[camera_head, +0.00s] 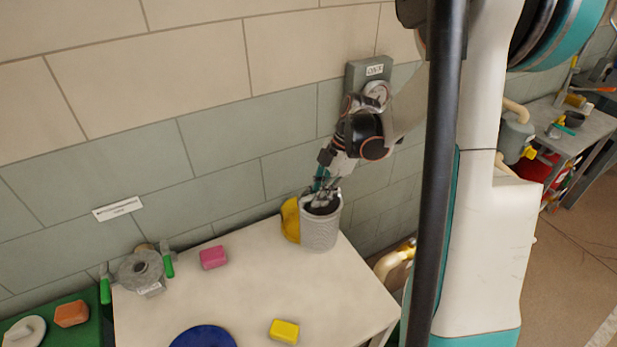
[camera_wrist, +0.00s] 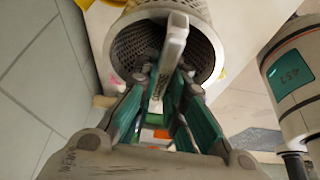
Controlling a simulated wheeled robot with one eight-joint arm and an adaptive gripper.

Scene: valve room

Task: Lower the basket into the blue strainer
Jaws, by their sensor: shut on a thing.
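The basket (camera_head: 320,232) is a light grey perforated cylinder at the back right of the pale table. I cannot tell whether its base touches the tabletop. My gripper (camera_head: 324,192) reaches down at its open top. In the wrist view my gripper (camera_wrist: 163,85) is shut on the basket's pale handle bar (camera_wrist: 172,45), with the perforated basket wall (camera_wrist: 125,50) beyond. A blue round thing (camera_head: 203,337), possibly the blue strainer, is cut off by the head view's bottom edge. Its inside cannot be made out.
A yellow piece (camera_head: 290,220) stands behind the basket's left side. A pink block (camera_head: 213,257), a yellow block (camera_head: 285,331) and a grey round fitting with green handles (camera_head: 141,270) are on the table (camera_head: 262,285). The wall is close behind. The table's middle is clear.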

